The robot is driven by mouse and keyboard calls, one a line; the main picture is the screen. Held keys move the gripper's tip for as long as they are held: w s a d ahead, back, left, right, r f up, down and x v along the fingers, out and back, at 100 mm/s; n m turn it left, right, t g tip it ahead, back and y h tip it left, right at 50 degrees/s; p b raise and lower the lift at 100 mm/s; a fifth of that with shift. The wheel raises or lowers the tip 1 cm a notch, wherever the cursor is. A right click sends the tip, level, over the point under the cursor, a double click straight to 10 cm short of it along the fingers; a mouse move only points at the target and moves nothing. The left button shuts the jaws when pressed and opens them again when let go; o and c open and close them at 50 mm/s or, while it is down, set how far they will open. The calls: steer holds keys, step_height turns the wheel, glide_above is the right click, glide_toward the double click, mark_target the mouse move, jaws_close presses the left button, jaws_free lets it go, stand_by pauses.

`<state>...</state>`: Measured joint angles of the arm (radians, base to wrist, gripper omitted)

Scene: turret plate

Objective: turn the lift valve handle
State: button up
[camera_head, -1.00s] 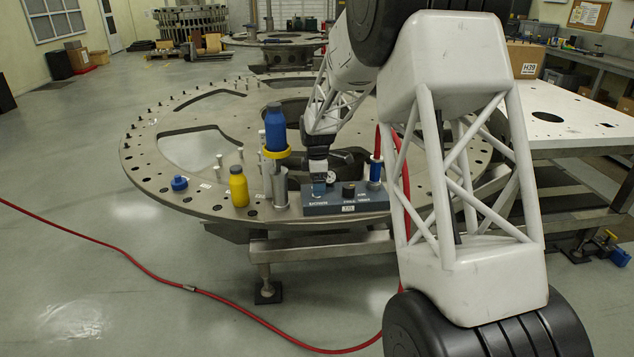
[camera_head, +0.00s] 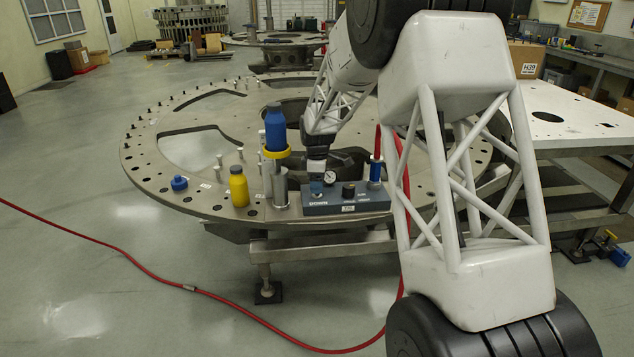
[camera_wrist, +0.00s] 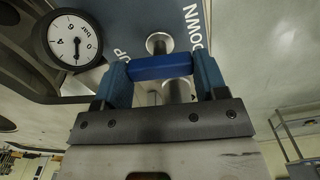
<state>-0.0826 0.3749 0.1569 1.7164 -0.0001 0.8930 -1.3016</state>
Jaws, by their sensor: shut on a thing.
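The lift valve handle (camera_wrist: 160,68) is a blue bar in the wrist view, lying between the two fingers of my gripper (camera_wrist: 162,76). My gripper is shut on it. Behind the bar a round metal post shows against the dark blue-grey control box face. "UP" is partly hidden by the left finger, and "DOWN" stands upper right. In the head view my gripper (camera_head: 316,187) is at the left part of the control box (camera_head: 345,208), which sits on the near edge of the turret plate (camera_head: 185,200); the handle is mostly hidden there.
A pressure gauge (camera_wrist: 75,41) is beside the handle. Left of the box stand a blue bottle (camera_head: 275,125) on a yellow-collared post and a yellow bottle (camera_head: 239,187). A blue-ended fitting (camera_head: 375,172) with a red hose stands to the right. A white table (camera_head: 575,122) is at right.

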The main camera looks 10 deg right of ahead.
steer(key=m, duration=1.1)
steer(key=shift+m, duration=0.3)
steer(key=m, duration=0.4)
stand_by(0.4)
steer(key=o, duration=0.9)
steer(key=shift+o, duration=0.2)
steer(key=shift+r, duration=3.9)
